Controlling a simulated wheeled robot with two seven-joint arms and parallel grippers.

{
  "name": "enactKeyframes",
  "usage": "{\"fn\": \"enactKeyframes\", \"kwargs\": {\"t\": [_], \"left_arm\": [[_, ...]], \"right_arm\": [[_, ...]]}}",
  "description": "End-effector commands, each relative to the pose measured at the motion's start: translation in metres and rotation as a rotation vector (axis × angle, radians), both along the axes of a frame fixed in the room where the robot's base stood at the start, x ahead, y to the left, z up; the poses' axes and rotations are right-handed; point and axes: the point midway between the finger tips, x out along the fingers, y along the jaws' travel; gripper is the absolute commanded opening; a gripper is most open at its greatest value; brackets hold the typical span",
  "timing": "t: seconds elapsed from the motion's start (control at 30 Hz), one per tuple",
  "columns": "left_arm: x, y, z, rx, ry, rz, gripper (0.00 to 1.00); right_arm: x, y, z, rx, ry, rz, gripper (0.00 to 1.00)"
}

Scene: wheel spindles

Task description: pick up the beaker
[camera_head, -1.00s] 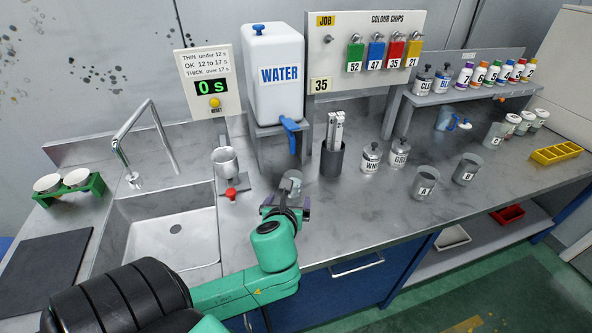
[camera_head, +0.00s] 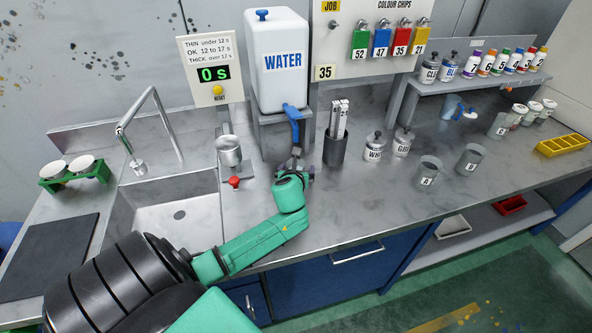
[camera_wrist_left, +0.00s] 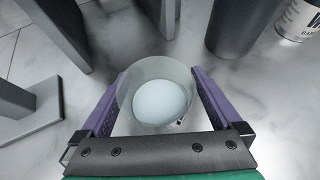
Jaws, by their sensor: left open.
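The beaker (camera_wrist_left: 160,92) is clear, with a pale, bluish-white round area inside, and stands upright on the steel counter in the left wrist view. My left gripper (camera_wrist_left: 160,76) is open, with one purple finger on each side of the beaker. I cannot tell whether the fingers touch its wall. In the head view my left gripper (camera_head: 300,172) is low over the counter, in front of the water tank's blue tap (camera_head: 294,122), and its wrist hides most or all of the beaker. My right gripper is not in view.
The white water tank (camera_head: 278,85) on its grey stand is just behind. Lettered cups A (camera_head: 427,172) and B (camera_head: 469,160) are farther right. The front counter is clear.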

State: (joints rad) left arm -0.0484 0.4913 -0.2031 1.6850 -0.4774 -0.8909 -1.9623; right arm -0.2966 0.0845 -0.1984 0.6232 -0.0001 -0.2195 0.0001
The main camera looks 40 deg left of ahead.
Motion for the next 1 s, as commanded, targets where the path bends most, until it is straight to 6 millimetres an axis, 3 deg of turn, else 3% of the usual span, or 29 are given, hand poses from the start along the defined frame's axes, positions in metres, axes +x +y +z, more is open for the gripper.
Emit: {"fn": "enactKeyframes", "kwargs": {"t": [0.1,0.3,0.33,0.37,0.67,0.97,1.0], "left_arm": [[0.000,0.000,0.000,0.000,0.000,0.000,0.95],[-0.001,0.000,0.000,0.000,0.000,0.001,0.19],[-0.001,0.000,0.000,0.000,0.000,0.001,0.07],[-0.001,0.000,0.001,0.001,-0.001,0.000,0.03],[0.000,0.000,0.004,0.002,-0.001,0.000,0.00],[0.000,0.000,0.039,0.003,-0.004,0.000,0.00],[-0.008,-0.005,0.034,0.002,0.002,-0.001,0.00]], "right_arm": [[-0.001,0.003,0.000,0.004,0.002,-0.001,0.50],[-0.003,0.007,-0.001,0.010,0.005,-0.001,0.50],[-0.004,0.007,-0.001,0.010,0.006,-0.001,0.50],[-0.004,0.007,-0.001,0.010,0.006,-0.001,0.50],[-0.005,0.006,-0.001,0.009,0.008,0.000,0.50],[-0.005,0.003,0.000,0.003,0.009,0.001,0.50],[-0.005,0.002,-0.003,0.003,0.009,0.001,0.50]]}}
